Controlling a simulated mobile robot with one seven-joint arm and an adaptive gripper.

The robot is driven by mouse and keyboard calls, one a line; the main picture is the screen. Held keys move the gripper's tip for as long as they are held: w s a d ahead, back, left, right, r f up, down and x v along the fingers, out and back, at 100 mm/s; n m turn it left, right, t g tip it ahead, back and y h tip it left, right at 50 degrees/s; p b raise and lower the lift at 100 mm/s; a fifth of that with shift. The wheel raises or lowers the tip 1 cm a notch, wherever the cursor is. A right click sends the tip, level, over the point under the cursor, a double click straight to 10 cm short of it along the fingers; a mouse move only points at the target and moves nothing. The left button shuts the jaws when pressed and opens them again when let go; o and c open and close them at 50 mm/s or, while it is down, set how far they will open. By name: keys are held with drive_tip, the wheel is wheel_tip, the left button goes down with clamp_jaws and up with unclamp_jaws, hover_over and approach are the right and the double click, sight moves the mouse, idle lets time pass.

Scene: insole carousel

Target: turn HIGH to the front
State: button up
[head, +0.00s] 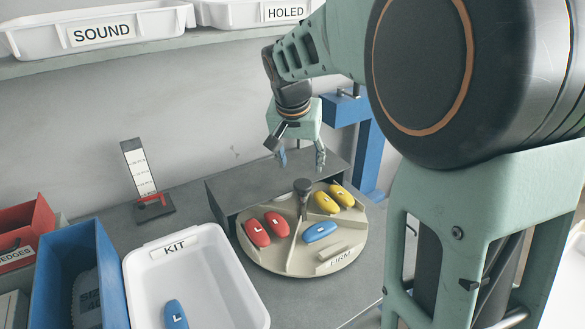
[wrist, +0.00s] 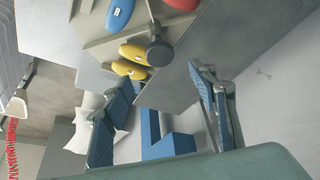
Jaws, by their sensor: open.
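The round cream carousel (head: 272,262) stands on the bench, partly under a grey cover. Its front rim label reads FIRM (head: 341,259); no HIGH label shows. Dividers split it around a dark central post with a knob (head: 303,187), also in the wrist view (wrist: 158,52). Two red insoles (head: 257,232) lie at left, one blue insole (head: 320,231) at front, and two yellow insoles (head: 326,202) at right. My gripper (head: 301,160) is open and empty, above and behind the knob. In the wrist view its fingers (wrist: 165,90) are apart, with the knob beyond them.
A white KIT tray (head: 254,296) holding a blue insole (head: 174,314) stands at front left, beside a blue bin (head: 78,248). A grey cover (head: 240,183) blocks the carousel's rear. A blue stand (head: 368,150) rises behind right. SOUND and HOLED trays sit on the shelf above.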

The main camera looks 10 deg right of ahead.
sight(303, 183)
drive_tip(key=x, duration=0.9)
drive_tip(key=shift+f, duration=0.2)
clamp_jaws()
